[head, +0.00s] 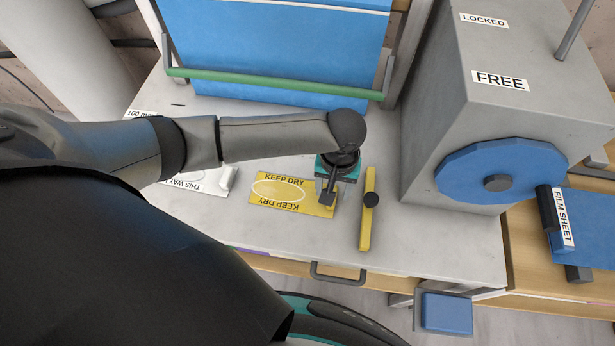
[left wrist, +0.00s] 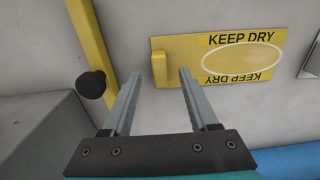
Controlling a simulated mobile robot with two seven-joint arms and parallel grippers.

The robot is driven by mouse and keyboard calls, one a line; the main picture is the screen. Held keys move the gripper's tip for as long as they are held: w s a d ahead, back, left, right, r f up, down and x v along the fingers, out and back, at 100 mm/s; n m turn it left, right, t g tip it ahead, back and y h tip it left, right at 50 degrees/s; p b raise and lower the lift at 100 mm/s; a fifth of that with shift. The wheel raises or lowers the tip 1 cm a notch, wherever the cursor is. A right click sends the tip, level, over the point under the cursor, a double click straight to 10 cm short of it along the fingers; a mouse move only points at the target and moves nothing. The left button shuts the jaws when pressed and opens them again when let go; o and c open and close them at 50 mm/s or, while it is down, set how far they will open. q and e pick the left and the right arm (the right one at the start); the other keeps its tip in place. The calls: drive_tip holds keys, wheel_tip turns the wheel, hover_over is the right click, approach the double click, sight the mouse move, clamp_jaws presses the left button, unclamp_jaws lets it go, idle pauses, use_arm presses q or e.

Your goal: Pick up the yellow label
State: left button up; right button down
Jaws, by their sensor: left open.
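The yellow label (head: 295,194) lies flat on the pale stone slab, printed KEEP DRY twice around a pale oval. It has a small raised yellow tab at its right end in the head view. In the left wrist view the label (left wrist: 228,58) is at the upper right, with its tab (left wrist: 159,69) just beyond and between the fingertips. My left gripper (head: 328,196) is over the tab end, and in the left wrist view its two fingers (left wrist: 160,80) are apart with nothing between them. My right gripper is in neither view.
A yellow bar with a black knob (head: 365,220) lies just right of the label. A white label (head: 205,181) lies to the left. A grey box with a blue dial (head: 500,172) stands at right. A green rail (head: 270,82) crosses the back. The slab's front is clear.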

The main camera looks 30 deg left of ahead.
use_arm(q)
drive_tip(key=shift+w+f, duration=0.1)
drive_tip(key=shift+f, duration=1.45)
drive_tip(key=shift+c, duration=0.2)
clamp_jaws()
